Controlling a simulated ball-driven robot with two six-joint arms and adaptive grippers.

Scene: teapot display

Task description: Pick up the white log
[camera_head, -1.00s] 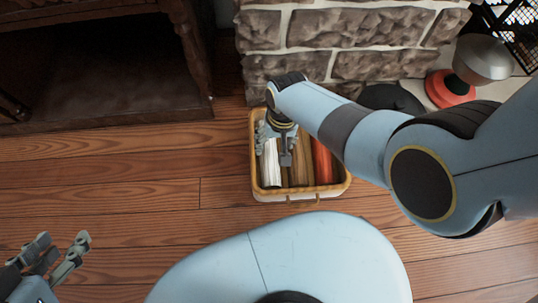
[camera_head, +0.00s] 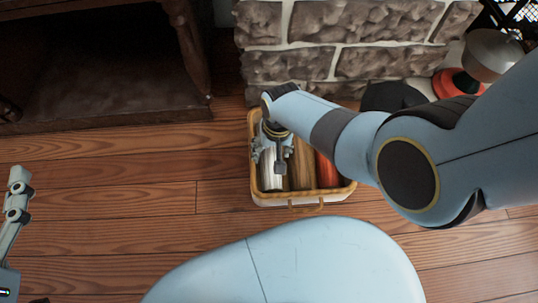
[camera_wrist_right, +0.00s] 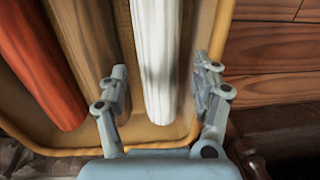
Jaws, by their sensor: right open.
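The white log (camera_head: 272,176) lies in the left side of a wicker-rimmed basket (camera_head: 300,199), left of a brown log (camera_head: 302,165) and a red log (camera_head: 326,170). My right gripper (camera_head: 268,160) is over the white log and hides part of it. In the right wrist view, the white log (camera_wrist_right: 157,60) runs between the two open fingers of the right gripper (camera_wrist_right: 162,85), with a gap on each side. One finger is between the white and brown logs, the other by the basket wall. My left gripper (camera_head: 18,195) is at the far left edge, away from the basket.
A stone brick wall (camera_head: 340,45) stands right behind the basket. A dark wooden cabinet (camera_head: 100,95) stands at the back left. A black object (camera_head: 392,97) and a red-and-grey item (camera_head: 458,83) are to the right. The wooden floor (camera_head: 130,190) at left is clear.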

